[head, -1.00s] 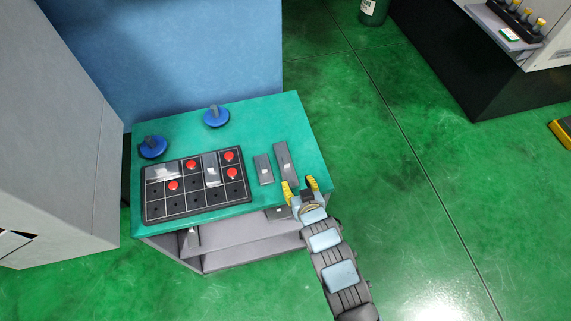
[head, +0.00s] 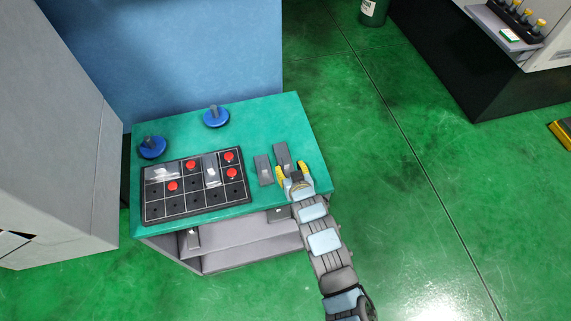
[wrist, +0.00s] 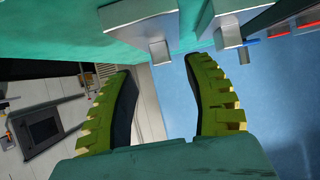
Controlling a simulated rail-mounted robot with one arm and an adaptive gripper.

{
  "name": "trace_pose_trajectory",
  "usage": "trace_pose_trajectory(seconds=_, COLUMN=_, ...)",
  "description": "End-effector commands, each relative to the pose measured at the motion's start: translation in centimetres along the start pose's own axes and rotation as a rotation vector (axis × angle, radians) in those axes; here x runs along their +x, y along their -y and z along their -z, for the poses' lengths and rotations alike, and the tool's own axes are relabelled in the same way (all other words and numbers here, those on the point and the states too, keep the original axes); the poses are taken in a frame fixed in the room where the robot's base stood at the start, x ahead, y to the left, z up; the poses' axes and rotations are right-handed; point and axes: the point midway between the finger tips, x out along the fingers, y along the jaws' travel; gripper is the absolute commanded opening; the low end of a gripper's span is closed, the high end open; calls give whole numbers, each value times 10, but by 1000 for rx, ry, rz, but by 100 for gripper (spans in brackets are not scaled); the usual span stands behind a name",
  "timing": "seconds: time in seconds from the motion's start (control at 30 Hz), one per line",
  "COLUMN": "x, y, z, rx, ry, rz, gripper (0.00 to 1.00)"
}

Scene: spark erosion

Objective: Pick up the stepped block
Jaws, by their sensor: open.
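Two grey blocks stand side by side on the green tabletop (head: 316,178), a shorter one (head: 264,170) and a longer one (head: 282,155) to its right. I cannot tell for sure which is the stepped block. My gripper (head: 291,170) is open at the near end of the longer block, which lies ahead of its fingers; its near part is hidden by the gripper. In the wrist view my open fingers (wrist: 163,70) have nothing between them. Two grey blocks, left (wrist: 138,18) and right (wrist: 235,15), show beyond the fingertips, each with a small projecting piece.
A black gridded tray (head: 176,206) with several red knobs and grey pieces lies left of the blocks. Two blue round-based objects (head: 152,147) (head: 216,117) stand at the back of the table. A blue panel (head: 200,50) rises behind. Lower shelves (head: 240,245) are under the tabletop.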

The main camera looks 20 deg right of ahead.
Motion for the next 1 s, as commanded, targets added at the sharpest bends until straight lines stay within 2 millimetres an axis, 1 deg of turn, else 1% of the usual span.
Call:
trace_pose_trajectory(seconds=0.4, x=39, y=4, z=2, rx=-1, ry=2, rz=0, gripper=52)
trace_pose_trajectory(seconds=0.5, x=45, y=3, z=2, rx=0, ry=2, rz=-1, gripper=52)
trace_pose_trajectory(seconds=0.67, x=49, y=4, z=2, rx=-1, ry=0, rz=0, gripper=52)
trace_pose_trajectory(seconds=0.9, x=49, y=3, z=2, rx=-1, ry=0, rz=0, gripper=52)
trace_pose_trajectory(seconds=0.97, x=49, y=3, z=2, rx=-1, ry=0, rz=0, gripper=35)
trace_pose_trajectory(seconds=1.0, x=49, y=3, z=2, rx=-1, ry=0, rz=0, gripper=24)
